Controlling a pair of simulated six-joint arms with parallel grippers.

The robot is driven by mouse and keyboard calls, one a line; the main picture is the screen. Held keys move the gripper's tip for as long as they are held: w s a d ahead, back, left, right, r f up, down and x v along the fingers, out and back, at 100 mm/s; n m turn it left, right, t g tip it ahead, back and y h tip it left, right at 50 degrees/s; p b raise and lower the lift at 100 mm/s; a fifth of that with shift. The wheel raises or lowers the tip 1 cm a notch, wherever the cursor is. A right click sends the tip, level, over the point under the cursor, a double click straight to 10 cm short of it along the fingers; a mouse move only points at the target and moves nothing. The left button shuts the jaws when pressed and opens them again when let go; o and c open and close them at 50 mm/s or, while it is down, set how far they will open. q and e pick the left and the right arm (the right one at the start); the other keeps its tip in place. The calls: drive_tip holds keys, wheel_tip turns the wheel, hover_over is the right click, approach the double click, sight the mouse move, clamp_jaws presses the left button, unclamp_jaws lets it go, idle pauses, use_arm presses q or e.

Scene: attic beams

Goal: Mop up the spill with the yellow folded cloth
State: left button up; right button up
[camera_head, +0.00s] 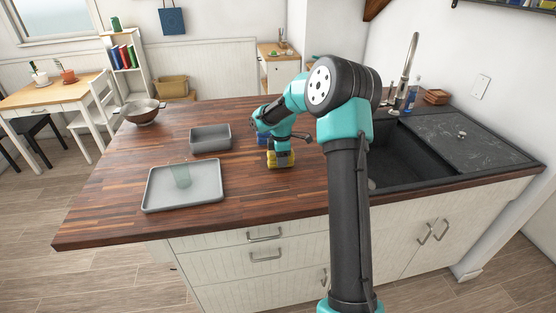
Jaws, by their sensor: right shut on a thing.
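The yellow folded cloth (281,160) is at the middle of the wooden counter. My right gripper (280,151) is above it, pointing down, and is shut on the cloth. The cloth is at or just above the counter surface; I cannot tell whether it touches. I cannot make out the spill; it may be hidden under the cloth or the arm. My left gripper is not in view.
The sink (398,158) is on the right. Bare counter lies right of the tray.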

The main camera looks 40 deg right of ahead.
drive_tip(key=shift+d+r, duration=0.1)
drive_tip(key=shift+d, duration=0.3)
drive_tip(key=shift+r, duration=3.95)
drive_tip(key=shift+a, duration=0.15)
